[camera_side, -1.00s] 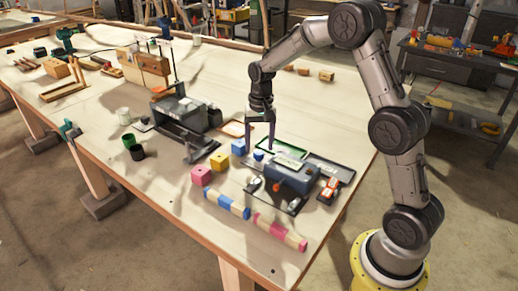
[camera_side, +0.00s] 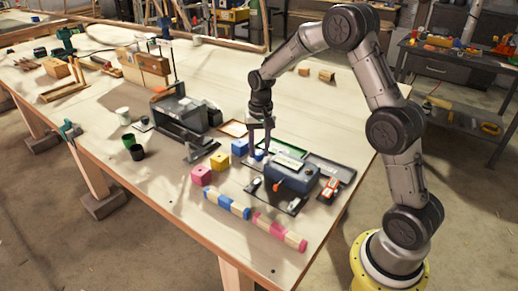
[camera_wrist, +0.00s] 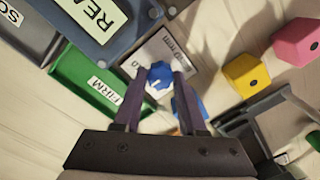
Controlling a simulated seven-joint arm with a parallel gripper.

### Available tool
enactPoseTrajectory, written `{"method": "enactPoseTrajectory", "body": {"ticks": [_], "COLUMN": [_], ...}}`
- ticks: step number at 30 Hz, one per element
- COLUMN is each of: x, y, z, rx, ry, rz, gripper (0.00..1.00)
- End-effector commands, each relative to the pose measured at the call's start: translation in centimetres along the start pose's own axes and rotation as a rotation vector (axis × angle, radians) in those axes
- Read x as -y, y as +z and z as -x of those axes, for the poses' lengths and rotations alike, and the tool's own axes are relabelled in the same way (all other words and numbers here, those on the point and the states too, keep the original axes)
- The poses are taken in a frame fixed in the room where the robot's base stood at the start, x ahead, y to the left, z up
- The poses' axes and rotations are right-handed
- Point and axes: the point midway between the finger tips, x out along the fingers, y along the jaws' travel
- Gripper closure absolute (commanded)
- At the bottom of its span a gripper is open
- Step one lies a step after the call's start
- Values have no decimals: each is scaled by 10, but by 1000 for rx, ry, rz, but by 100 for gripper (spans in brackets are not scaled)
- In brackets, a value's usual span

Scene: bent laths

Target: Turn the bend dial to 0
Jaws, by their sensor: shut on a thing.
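The bend dial is a blue knob (camera_wrist: 160,75) with a small white mark, set on a grey plate (camera_wrist: 172,48) with printed lettering. In the wrist view my gripper (camera_wrist: 158,76) has one finger on each side of the knob and is shut on it. In the side view my gripper (camera_side: 261,152) points down at the blue dial (camera_side: 258,155), beside the dark grey machine (camera_side: 292,176). A "0" seems to show near the left fingertip, but I cannot tell the dial's exact setting.
A green tray labelled FIRM (camera_wrist: 88,88) lies close to the left finger. A blue cube (camera_side: 239,147), a yellow cube (camera_side: 219,161) and a pink cube (camera_side: 201,176) stand left of the dial. Two striped laths lie in front. Another dark machine (camera_side: 180,115) stands farther left.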

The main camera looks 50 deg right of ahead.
Motion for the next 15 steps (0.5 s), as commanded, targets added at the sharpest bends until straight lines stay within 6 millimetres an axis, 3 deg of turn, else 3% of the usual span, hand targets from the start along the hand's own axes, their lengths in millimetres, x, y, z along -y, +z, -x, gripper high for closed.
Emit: {"method": "enactPoseTrajectory", "body": {"ticks": [15], "x": [0], "y": [-1], "z": [1], "rx": [3], "ry": [0], "rz": [143], "gripper": [100]}}
